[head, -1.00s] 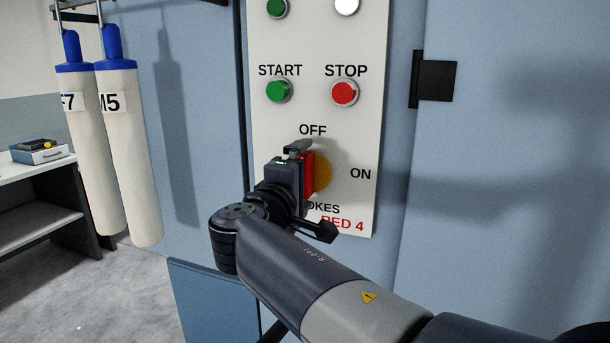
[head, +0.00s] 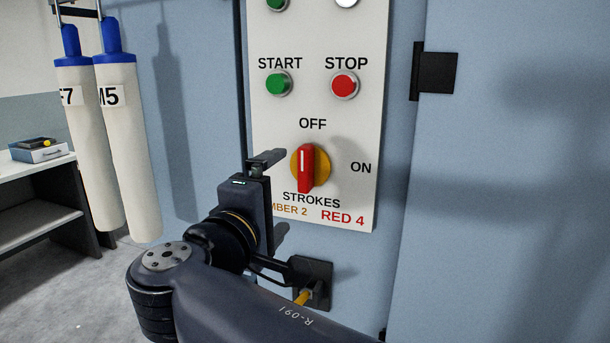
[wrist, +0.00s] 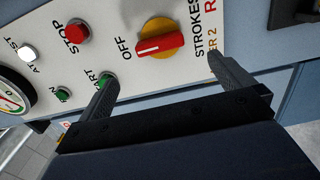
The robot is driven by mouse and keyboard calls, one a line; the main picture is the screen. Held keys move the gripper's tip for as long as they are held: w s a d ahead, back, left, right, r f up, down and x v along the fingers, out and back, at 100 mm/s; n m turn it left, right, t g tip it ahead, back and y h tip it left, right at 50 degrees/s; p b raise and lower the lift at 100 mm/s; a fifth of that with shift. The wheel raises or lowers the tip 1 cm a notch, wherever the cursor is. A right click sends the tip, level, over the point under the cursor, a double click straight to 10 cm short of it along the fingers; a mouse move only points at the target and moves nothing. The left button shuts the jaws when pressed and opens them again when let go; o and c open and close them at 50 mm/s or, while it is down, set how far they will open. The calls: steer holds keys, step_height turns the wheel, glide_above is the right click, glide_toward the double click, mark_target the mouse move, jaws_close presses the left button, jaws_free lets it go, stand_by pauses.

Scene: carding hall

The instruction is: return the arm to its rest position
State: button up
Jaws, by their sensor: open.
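My gripper (head: 278,196) is open and empty, in front of the white control panel (head: 365,120) and left of the rotary switch. In the wrist view its two fingers (wrist: 165,72) are spread apart with nothing between them. The rotary switch (head: 307,180) has a red handle on a yellow disc. The handle stands upright with its white mark towards OFF. The switch also shows whole in the wrist view (wrist: 160,44), beyond the fingers and apart from them. My arm's rest position cannot be seen from these frames.
A green START button (head: 278,83) and a red STOP button (head: 344,85) sit above the switch. A black fitting with a yellow part (head: 304,297) is below the panel. A black hinge (head: 437,73) juts out at right. White cylinders (head: 127,150) hang at left near a bench (head: 30,166).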

mark_target(304, 174)
steer(key=p+x, duration=0.1)
steer(key=x, duration=1)
steer(key=shift+w+d, duration=0.1)
steer(key=shift+w, duration=0.1)
steer(key=shift+s+m, duration=0.25)
steer(key=shift+m, duration=0.75)
steer(key=m, duration=0.3)
steer(key=shift+b, duration=0.35)
steer(key=m, duration=0.4)
steer(key=m+p, duration=0.3)
steer(key=m, duration=0.2)
steer(key=shift+p, duration=0.3)
steer(key=m+p, duration=0.2)
steer(key=m, duration=0.1)
steer(key=shift+p, duration=0.4)
steer(key=shift+f+m+p, duration=0.1)
steer(key=shift+m+p, duration=0.35)
steer(key=shift+m, duration=0.05)
steer(key=shift+f, duration=0.1)
